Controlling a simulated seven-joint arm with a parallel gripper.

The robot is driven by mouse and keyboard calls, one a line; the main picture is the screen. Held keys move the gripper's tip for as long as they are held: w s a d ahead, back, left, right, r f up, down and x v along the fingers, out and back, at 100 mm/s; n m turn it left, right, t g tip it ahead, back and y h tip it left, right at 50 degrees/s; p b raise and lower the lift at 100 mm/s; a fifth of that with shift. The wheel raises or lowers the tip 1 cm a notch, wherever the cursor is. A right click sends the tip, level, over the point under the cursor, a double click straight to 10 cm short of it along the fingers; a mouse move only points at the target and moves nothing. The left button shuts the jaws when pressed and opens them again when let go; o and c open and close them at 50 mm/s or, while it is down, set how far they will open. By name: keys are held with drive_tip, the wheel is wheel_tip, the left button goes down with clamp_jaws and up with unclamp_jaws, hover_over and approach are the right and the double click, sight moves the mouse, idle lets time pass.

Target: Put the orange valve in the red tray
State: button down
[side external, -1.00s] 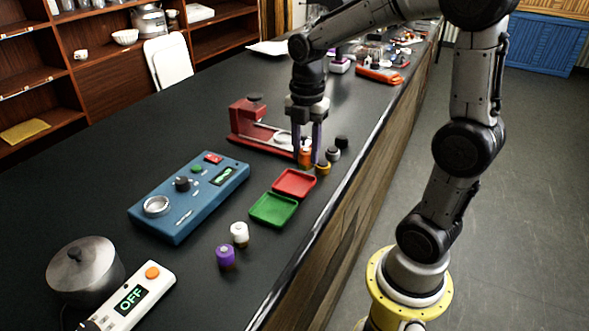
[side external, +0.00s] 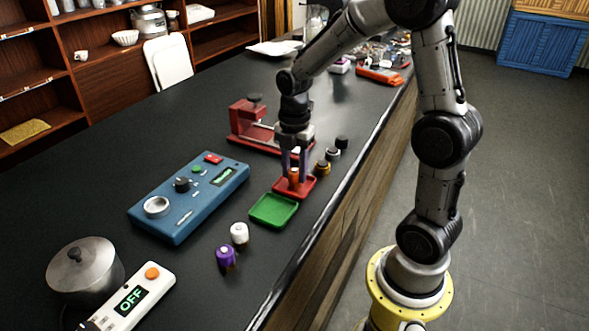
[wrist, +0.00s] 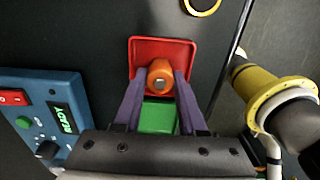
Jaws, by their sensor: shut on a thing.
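The orange valve (side external: 294,176) is between the fingers of my gripper (side external: 295,177), which is shut on it. The red tray (side external: 281,191) lies on the dark counter directly below. In the wrist view the valve (wrist: 160,75) shows in front of the red tray (wrist: 176,47), between the two purple-grey fingertips of my gripper (wrist: 160,80). The valve appears to be over or inside the tray; I cannot tell whether it touches the tray floor.
A green tray (side external: 273,210) adjoins the red tray. A blue control box (side external: 190,195) stands left, a red fixture (side external: 245,125) behind.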

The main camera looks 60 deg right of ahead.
sight(294, 171)
drive_tip(key=shift+f, duration=0.15)
drive_tip(key=shift+c, duration=2.4)
unclamp_jaws()
wheel_tip(294, 171, up, 12)
drive_tip(key=s+a+m+t, duration=0.5)
drive_tip(key=s+a+m, duration=0.5)
drive_tip(key=s+m, duration=0.5)
drive_tip(key=shift+m+t, duration=0.3)
drive_tip(key=shift+m, duration=1.2)
